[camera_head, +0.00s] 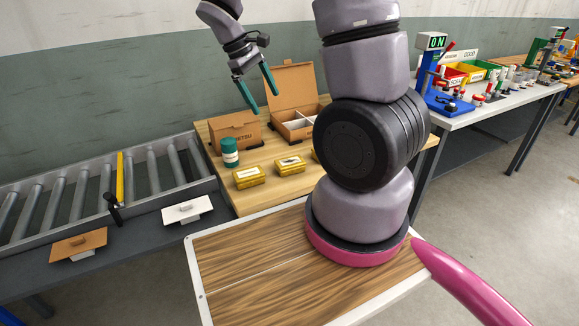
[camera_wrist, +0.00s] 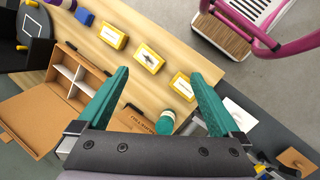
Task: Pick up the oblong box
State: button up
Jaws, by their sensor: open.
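Several yellow boxes lie in a row on the wooden table: a left one (camera_head: 249,177), a middle one (camera_head: 290,165), and one mostly hidden behind my arm (camera_head: 315,156). In the wrist view they show as a near box (camera_wrist: 183,87), a middle box (camera_wrist: 149,58) and a far box (camera_wrist: 113,36). I cannot tell which box is the oblong one. A closed brown carton (camera_head: 235,133) stands behind them, partly covered by my gripper in the wrist view. My gripper (camera_head: 260,97) has two teal fingers, apart and empty, raised above the table's back part.
An open carton with white compartments (camera_head: 297,125) stands right of the closed one. A green cylinder with a white band (camera_head: 230,153) stands near the left yellow box. A roller conveyor (camera_head: 90,200) lies left; a white workbench (camera_head: 480,118) with tools stands right.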

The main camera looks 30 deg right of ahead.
jog(key=w+d+f+n+g+h, duration=0.1)
jog(key=w+f+n+h, duration=0.15)
jog(key=f, duration=0.45)
jog(key=w+f+n+h, duration=0.1)
jog(key=f+n+h, duration=0.25)
jog(key=f, duration=0.35)
jog(key=n+t+h, duration=0.2)
jog(key=n+h, duration=0.1)
jog(key=n, duration=0.2)
send_near(292, 160)
jog(key=shift+s+d+f, duration=0.1)
jog(key=shift+d, duration=0.35)
jog(key=shift+d+f+n, duration=0.3)
jog(key=shift+d+f, duration=0.05)
jog(key=shift+d, duration=0.2)
jog(key=x, duration=0.9)
jog(key=shift+d+f, duration=0.15)
jog(key=shift+d, duration=0.2)
jog(key=c, duration=1.3)
